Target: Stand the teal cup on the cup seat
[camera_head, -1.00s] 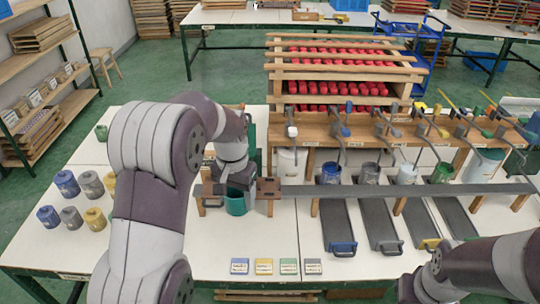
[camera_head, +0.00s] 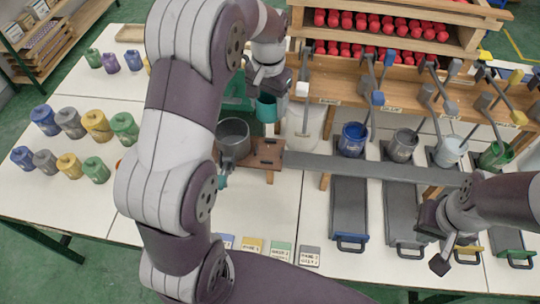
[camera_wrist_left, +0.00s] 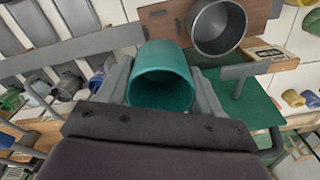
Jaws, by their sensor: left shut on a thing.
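The teal cup (camera_head: 266,108) is in my left gripper (camera_head: 268,92), above the back of the brown wooden bracket (camera_head: 262,153). In the left wrist view the teal cup (camera_wrist_left: 162,78) lies between the two grey fingers of my left gripper (camera_wrist_left: 163,90), its open mouth towards the camera. A grey metal open cylinder (camera_head: 232,138) sits at the wooden bracket's left part, beside and apart from the cup. I cannot tell for sure which part is the cup seat. My right gripper (camera_head: 455,252) hangs over the trays at right; its fingers are unclear.
A grey rail (camera_head: 375,168) runs right from the bracket. Paint pots, such as the blue one (camera_head: 352,139), stand behind it. A white container (camera_head: 304,128) stands right of the cup. Several coloured jars (camera_head: 96,124) stand at left.

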